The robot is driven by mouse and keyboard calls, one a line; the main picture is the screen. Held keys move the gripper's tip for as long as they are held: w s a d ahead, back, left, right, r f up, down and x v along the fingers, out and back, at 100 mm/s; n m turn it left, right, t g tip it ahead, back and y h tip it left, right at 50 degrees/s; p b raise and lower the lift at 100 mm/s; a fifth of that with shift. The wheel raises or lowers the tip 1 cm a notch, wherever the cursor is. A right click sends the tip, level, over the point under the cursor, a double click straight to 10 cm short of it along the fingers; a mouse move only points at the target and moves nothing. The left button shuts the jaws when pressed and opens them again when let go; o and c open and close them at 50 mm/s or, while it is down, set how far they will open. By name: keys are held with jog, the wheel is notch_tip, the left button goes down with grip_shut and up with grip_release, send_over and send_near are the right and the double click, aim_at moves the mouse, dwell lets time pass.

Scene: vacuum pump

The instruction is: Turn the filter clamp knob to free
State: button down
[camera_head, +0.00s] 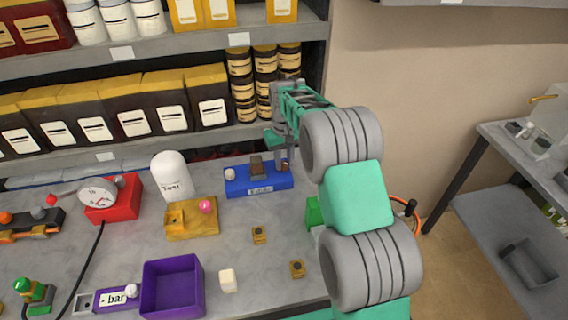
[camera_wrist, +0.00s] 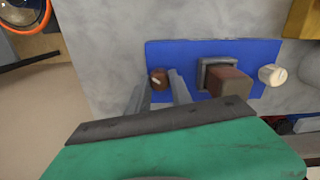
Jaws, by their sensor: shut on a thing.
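The blue filter base (camera_head: 240,187) lies on the bench in the head view, with a label on its front. It also shows in the wrist view (camera_wrist: 180,55). A small brown round knob (camera_wrist: 158,77) with a pale mark sits at one end of it. My gripper (camera_wrist: 159,88) has its two grey fingers on either side of this knob and is shut on it. In the head view my gripper (camera_head: 283,160) is at the right end of the base and mostly hides the knob. A brown block (camera_wrist: 229,84) sits in a grey frame mid-base. A white knob (camera_wrist: 271,75) is at the other end.
A white cylinder (camera_head: 171,176) and a yellow block with a pink knob (camera_head: 190,220) stand left of the base. A red gauge unit (camera_head: 123,200) is farther left. A purple bin (camera_head: 172,288) is nearer. Shelves with boxes (camera_head: 160,105) rise behind.

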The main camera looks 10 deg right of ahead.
aim_at(284, 162)
jog(key=m+b, duration=0.1)
jog(key=m, duration=0.3)
jog(key=shift+m, duration=0.4)
jog(key=shift+m+b, duration=0.35)
jog(key=shift+m, duration=2.15)
jog(key=c, duration=1.2)
grip_release()
jog(key=shift+o, duration=0.2)
notch_tip(284, 162, up, 8)
jog(key=shift+f+b, duration=0.1)
jog(key=shift+b, duration=0.5)
